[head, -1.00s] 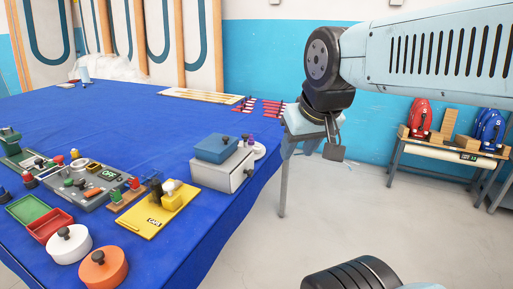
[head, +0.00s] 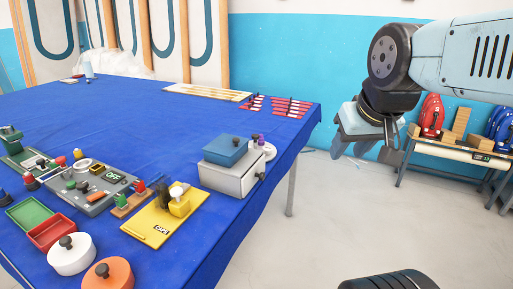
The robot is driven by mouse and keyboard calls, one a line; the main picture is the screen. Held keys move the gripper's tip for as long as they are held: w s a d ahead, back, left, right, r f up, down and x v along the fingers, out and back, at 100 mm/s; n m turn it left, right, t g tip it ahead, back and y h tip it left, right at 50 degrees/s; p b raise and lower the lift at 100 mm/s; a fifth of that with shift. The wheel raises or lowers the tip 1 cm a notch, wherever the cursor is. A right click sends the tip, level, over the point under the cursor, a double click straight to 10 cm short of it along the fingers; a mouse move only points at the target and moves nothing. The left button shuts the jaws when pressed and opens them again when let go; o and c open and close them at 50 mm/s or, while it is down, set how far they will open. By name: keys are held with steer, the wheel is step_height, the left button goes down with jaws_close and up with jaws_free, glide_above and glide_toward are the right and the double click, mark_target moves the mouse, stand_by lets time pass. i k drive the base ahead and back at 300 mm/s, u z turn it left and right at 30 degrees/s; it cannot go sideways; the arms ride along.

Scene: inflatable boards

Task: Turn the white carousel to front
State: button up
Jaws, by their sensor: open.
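A small white round piece (head: 268,150) with purple bits by it, possibly the carousel, stands at the table's right edge. It is partly hidden behind the grey drawer box, so I cannot tell which way it faces. A larger white round drum (head: 71,256) with a black knob stands at the near left, beside an orange drum (head: 106,275). My gripper (head: 366,153) is open and empty. It hangs past the table's right edge, over the floor, to the right of and apart from the small white piece.
The grey drawer box (head: 226,178) carries a blue box (head: 227,150). A yellow board (head: 160,225) and a grey panel (head: 90,195) lie to its left. Red strips (head: 290,107) lie at the far right corner. The blue table (head: 150,125) is clear mid-back. A side bench (head: 455,152) stands right.

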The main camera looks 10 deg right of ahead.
mark_target(255, 143)
steer(key=z, duration=0.15)
steer(key=i, duration=0.8)
steer(key=u, duration=1.25)
steer(key=k, duration=1.25)
steer(key=z, duration=0.4)
steer(key=i, duration=0.8)
steer(key=z, duration=0.05)
